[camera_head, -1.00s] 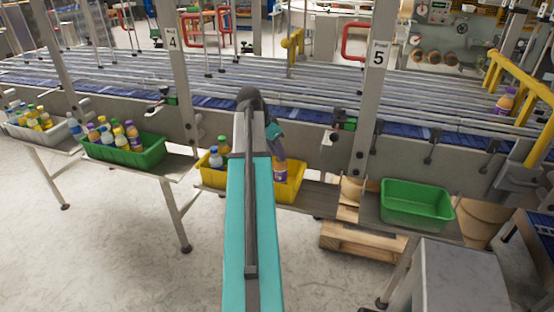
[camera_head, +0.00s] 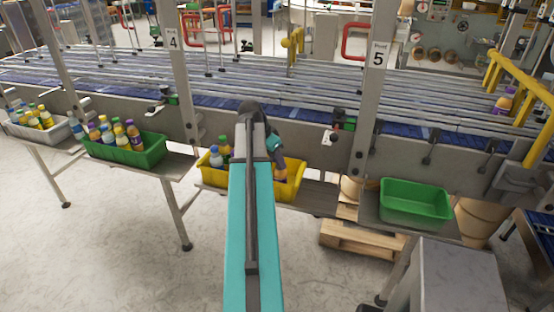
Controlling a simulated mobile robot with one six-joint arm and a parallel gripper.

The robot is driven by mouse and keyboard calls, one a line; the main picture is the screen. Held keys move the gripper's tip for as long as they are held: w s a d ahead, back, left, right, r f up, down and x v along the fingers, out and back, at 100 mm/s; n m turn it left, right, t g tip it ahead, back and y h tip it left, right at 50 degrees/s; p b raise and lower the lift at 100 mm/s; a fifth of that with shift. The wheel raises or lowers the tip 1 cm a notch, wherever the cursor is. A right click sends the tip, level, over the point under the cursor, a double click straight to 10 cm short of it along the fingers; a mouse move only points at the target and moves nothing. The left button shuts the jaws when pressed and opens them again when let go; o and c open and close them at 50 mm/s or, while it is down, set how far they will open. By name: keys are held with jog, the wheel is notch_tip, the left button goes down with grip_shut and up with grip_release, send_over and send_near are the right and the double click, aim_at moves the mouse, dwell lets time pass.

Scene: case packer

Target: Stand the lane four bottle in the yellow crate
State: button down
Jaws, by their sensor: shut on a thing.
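The yellow crate (camera_head: 294,188) stands on a shelf below the conveyor, between the posts marked 4 and 5. My arm crosses in front of its middle. My gripper (camera_head: 280,163) points down over the right part of the crate and is shut on a bottle with orange contents (camera_head: 281,176). Only a small part of this bottle shows; its lower part is down inside the crate, hidden by the front wall. I cannot tell whether it touches the crate floor. A green-capped bottle (camera_head: 224,147) and a pale blue-capped bottle (camera_head: 215,158) stand in the crate's left part.
A green crate (camera_head: 146,156) full of bottles stands to the left, with a grey crate (camera_head: 25,130) beyond it. An empty green crate (camera_head: 415,203) is at right. A purple-capped bottle (camera_head: 503,102) stands on the conveyor at far right.

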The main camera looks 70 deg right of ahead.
jog(key=shift+f, duration=0.1)
jog(key=c, duration=1.2)
grip_release()
jog(key=shift+b+v, duration=1.85)
jog(key=shift+v, duration=4.25)
